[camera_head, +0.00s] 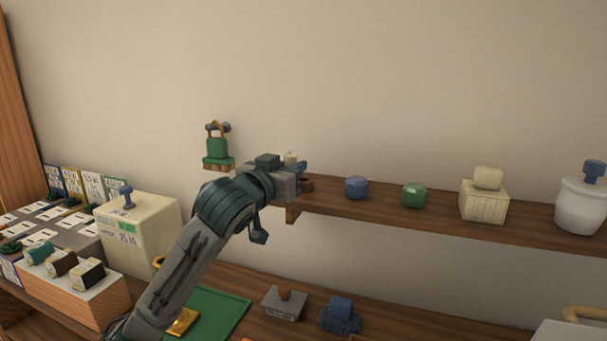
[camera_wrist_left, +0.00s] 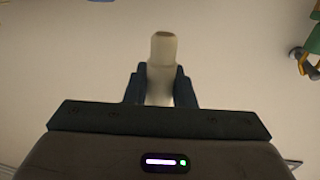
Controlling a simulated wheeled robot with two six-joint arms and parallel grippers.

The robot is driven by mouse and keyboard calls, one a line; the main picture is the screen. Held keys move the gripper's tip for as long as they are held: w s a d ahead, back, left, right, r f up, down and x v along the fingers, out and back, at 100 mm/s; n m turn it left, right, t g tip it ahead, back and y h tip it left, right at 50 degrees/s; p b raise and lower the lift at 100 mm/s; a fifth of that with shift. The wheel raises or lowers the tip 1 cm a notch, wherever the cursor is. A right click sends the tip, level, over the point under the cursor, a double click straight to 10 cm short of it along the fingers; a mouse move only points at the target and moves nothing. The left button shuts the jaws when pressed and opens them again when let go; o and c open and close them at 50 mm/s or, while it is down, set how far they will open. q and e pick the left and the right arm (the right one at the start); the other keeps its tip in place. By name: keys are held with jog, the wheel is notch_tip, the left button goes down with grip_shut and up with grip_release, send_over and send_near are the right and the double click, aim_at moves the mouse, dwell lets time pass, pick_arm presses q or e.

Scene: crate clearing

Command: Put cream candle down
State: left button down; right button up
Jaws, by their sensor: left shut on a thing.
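The cream candle (camera_wrist_left: 163,48) stands between the two dark fingers of my left gripper (camera_wrist_left: 160,85) in the left wrist view. The gripper is shut on it, and the candle's top sticks out past the fingertips. In the head view my left gripper (camera_head: 298,171) is at the left end of the wooden shelf (camera_head: 440,220). The candle's pale top (camera_head: 290,157) shows just above the gripper there. Whether the candle touches the shelf is hidden by the gripper. My right gripper is in neither view.
On the shelf stand a blue candle (camera_head: 356,187), a green candle (camera_head: 414,195), a cream slatted box (camera_head: 484,205) and a white jar (camera_head: 580,205). A green brush (camera_head: 218,150) hangs on the wall at left. Below are a grey block (camera_head: 284,303) and a blue item (camera_head: 340,315).

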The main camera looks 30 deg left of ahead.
pick_arm(q)
jog(key=w+a+p, duration=0.1)
jog(key=w, duration=0.3)
jog(key=w+a+p, duration=0.1)
jog(key=w+a, duration=0.1)
jog(key=w, duration=0.1)
jog(key=w+a+f+p, duration=0.1)
jog(key=w, duration=0.3)
jog(key=shift+w+a+p, duration=0.3)
jog(key=shift+w+p, duration=0.05)
jog(key=shift+p, duration=0.05)
jog(key=shift+f+p, duration=0.75)
jog(key=shift+f, duration=1.1)
jog(key=shift+f, duration=0.1)
jog(key=c, duration=1.6)
grip_release()
jog(key=shift+f, duration=0.1)
jog(key=shift+c, duration=0.2)
jog(key=o, duration=0.4)
jog(key=shift+r, duration=0.2)
